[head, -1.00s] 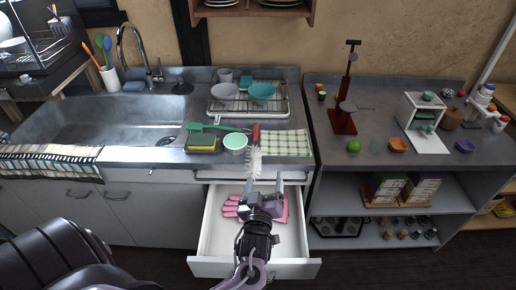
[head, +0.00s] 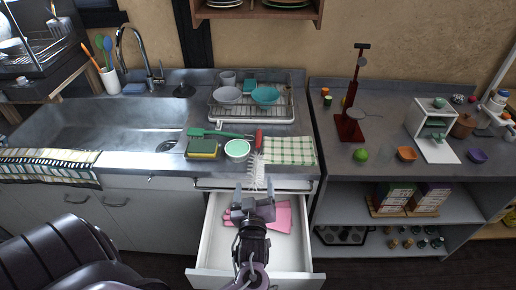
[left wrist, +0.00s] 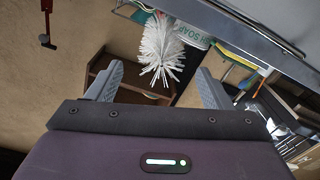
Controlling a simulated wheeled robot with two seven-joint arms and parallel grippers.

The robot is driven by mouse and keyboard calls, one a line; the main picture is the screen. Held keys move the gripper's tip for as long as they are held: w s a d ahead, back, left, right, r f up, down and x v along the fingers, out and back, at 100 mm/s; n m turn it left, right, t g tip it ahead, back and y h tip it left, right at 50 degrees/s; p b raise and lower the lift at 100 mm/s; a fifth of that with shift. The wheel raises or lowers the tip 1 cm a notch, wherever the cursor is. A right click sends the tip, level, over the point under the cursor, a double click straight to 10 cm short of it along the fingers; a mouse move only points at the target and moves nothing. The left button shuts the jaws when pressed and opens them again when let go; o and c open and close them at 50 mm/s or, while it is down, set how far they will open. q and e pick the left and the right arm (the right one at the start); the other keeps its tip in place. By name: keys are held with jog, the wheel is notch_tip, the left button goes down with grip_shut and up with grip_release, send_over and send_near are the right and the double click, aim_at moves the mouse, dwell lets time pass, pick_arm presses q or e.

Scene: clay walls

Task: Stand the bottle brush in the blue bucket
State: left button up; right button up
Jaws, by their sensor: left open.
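The bottle brush has a red handle (head: 258,139) on the counter and white bristles (head: 257,172) that stick out over the counter's front edge, above the open drawer. My left gripper (head: 254,191) is open and empty, just in front of the bristle end. In the left wrist view the white bristles (left wrist: 161,48) show beyond and between the two open fingers (left wrist: 158,82), apart from them as far as I can tell. The red handle is hidden there. I see no blue bucket in either view. My right gripper is not in view.
An open white drawer (head: 213,225) with pink gloves (head: 283,216) lies under my left gripper. Beside the brush are a green-white cup (head: 237,149), a sponge (head: 202,149) and a checkered cloth (head: 290,150). A dish rack (head: 283,113) stands behind; the sink (head: 90,125) is left.

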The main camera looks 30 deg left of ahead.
aim_at(254, 171)
pick_arm(q)
jog(key=shift+x, duration=0.95)
jog(key=p+x, duration=0.1)
jog(key=x, duration=0.4)
jog(key=shift+f, duration=0.2)
jog(key=shift+d, duration=0.1)
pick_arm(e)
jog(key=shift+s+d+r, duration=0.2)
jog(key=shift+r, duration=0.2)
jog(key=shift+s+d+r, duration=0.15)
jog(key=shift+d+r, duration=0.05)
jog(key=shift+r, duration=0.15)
pick_arm(q)
jog(key=shift+c, duration=0.4)
jog(key=c, duration=1.1)
jog(key=shift+o, duration=0.2)
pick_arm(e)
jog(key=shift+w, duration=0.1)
pick_arm(q)
jog(key=shift+r, duration=0.1)
notch_tip(254, 171, up, 20)
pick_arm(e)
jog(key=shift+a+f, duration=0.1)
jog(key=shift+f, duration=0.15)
